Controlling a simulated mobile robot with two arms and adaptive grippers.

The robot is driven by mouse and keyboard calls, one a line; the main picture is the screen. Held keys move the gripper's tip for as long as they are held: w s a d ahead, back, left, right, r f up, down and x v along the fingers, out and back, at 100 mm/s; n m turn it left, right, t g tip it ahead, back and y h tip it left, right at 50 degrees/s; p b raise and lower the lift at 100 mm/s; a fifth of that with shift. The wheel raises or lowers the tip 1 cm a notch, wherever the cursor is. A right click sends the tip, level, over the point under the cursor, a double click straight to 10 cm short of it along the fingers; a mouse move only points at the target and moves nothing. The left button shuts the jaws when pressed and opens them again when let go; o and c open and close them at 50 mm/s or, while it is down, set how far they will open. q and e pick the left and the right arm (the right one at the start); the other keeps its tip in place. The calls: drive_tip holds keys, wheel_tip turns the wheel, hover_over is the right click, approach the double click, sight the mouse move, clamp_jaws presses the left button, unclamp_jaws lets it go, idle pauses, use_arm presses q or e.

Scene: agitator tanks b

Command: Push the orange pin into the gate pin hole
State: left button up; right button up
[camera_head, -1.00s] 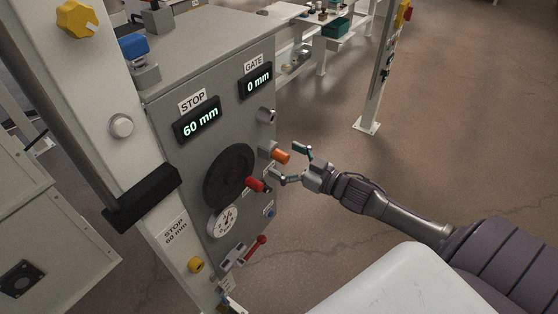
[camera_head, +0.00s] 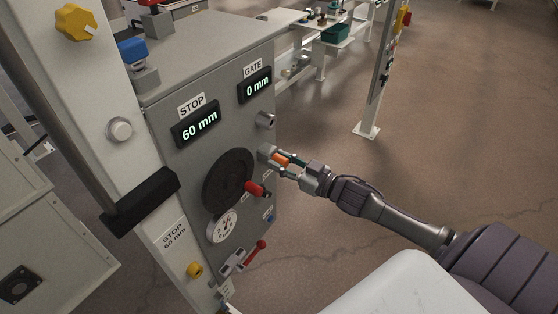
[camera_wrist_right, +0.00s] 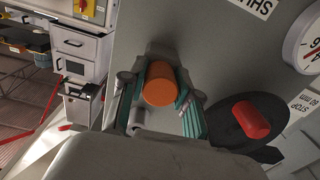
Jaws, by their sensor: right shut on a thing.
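The orange pin (camera_head: 282,159) sticks out from a grey socket (camera_head: 265,153) on the right part of the grey panel. My right gripper (camera_head: 284,160) is shut on the pin, one finger on each side. In the right wrist view the pin's round orange end (camera_wrist_right: 160,84) shows between the teal finger pads. A bare metal socket (camera_head: 266,119) is above the pin on the same panel. I cannot read which socket is labelled as the gate pin hole. My left gripper is not in view.
A black handwheel with a red handle (camera_head: 256,188) is close below and left of my right gripper. A gauge (camera_head: 222,226) and a red lever (camera_head: 257,250) are lower down. The displays read STOP 60 mm (camera_head: 197,123) and GATE 0 mm (camera_head: 256,84).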

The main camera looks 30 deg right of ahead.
clamp_jaws()
drive_tip(key=shift+s+d+p, duration=0.2)
drive_tip(key=shift+s+p, duration=0.3)
drive_tip(key=shift+s, duration=0.05)
drive_tip(key=shift+o, duration=1.1)
unclamp_jaws()
clamp_jaws()
